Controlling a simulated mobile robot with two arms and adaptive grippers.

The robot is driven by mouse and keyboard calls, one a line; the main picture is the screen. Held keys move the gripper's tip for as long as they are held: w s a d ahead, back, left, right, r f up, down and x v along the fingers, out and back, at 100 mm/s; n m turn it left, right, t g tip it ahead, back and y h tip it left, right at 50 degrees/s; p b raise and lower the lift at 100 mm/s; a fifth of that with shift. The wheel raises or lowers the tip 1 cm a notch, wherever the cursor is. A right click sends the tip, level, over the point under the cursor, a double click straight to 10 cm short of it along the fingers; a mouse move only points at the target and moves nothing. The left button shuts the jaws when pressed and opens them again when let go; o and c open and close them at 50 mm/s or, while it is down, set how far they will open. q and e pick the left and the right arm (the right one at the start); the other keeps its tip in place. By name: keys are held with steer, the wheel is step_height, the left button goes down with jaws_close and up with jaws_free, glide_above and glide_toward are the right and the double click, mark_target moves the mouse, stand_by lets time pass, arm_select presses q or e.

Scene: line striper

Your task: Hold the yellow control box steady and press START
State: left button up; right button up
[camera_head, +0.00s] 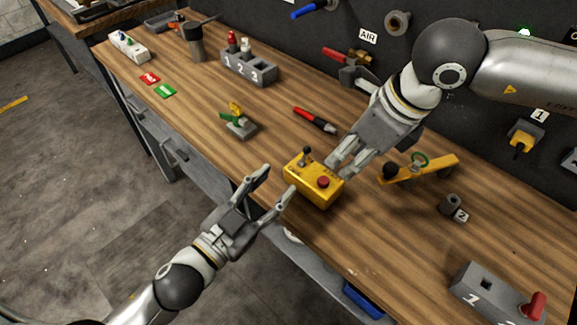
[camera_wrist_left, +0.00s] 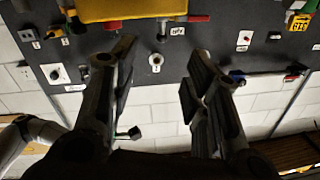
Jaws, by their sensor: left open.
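The yellow control box (camera_head: 305,189) sits on the wooden bench near its front edge, with a red button (camera_head: 323,182) and a small black lever (camera_head: 306,154) on top. My left gripper (camera_head: 278,181) is open and empty, just off the bench's front edge, to the left of the box and apart from it. In the left wrist view the yellow box (camera_wrist_left: 140,10) shows at the top edge, partly cut off. My right gripper (camera_head: 342,168) is beside the box's back right side, fingers pointing down at it. Whether it touches the box is unclear. The START label cannot be read.
A yellow bar (camera_head: 425,170) with a green ring lies to the right. A small green-and-yellow item (camera_head: 238,124) stands to the left. A grey numbered block (camera_head: 249,67) stands farther back. Bare bench lies around the box.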

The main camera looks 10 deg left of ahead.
mark_target(305, 154)
arm_select(q)
steer(key=shift+x, duration=4.95)
jaws_close()
steer(key=shift+a+f, duration=0.1)
arm_select(e)
jaws_close()
arm_select(q)
steer(key=shift+f, duration=0.1)
